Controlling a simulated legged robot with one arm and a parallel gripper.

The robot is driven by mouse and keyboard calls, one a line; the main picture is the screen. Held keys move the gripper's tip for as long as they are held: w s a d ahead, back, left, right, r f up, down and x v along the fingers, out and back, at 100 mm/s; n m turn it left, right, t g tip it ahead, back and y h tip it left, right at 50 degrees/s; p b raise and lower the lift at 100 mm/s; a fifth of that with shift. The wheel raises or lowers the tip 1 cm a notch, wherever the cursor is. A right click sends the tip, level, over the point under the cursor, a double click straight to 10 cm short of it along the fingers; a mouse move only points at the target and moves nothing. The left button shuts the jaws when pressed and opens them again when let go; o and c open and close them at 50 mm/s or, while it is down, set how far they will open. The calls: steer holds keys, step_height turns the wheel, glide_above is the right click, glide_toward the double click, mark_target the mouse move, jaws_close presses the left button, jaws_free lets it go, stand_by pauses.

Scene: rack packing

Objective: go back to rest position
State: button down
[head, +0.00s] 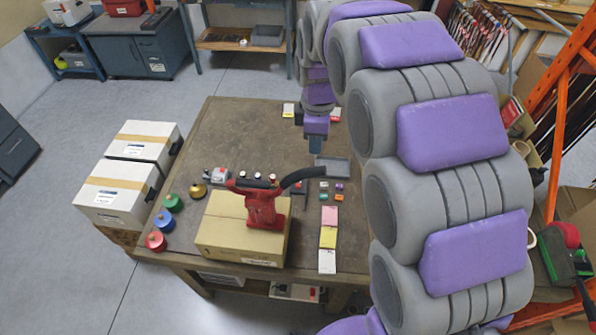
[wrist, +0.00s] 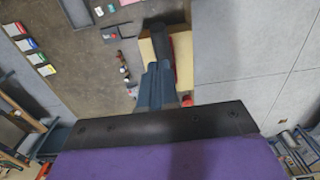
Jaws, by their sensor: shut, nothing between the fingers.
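My gripper (head: 315,147) hangs over the far right part of the table (head: 240,125) in the head view, at the end of my purple and grey arm. In the wrist view, the gripper fingers (wrist: 158,68) are together with nothing between them. Behind them in that view are a cardboard box (wrist: 183,60) and the table top (wrist: 90,70). In the head view, a red tool with a black nozzle (head: 264,205) stands on the cardboard box (head: 225,228), apart from the gripper.
A grey tray (head: 333,167) and small colored blocks (head: 324,190) lie near the gripper. Cards (head: 328,238) and colored round containers (head: 173,203) lie on the table. White boxes (head: 112,190) stand left of it. An orange rack (head: 562,110) stands at right. The left floor (head: 60,270) is clear.

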stand_by(0.5)
steer(key=s+d+f+m+b, duration=0.4)
steer(key=s+f+m, duration=0.1)
steer(key=s, duration=0.5)
steer(key=s+d+f+m+g+b, duration=0.1)
steer(key=s+d+f+m+b, duration=0.4)
steer(key=s, duration=0.6)
steer(key=s+d+f+m+b, duration=0.5)
steer(key=s+m, duration=0.2)
steer(key=s, duration=0.4)
steer(key=shift+s+m+g, duration=0.15)
steer(key=shift+m+g, duration=0.15)
steer(key=shift+g, duration=0.1)
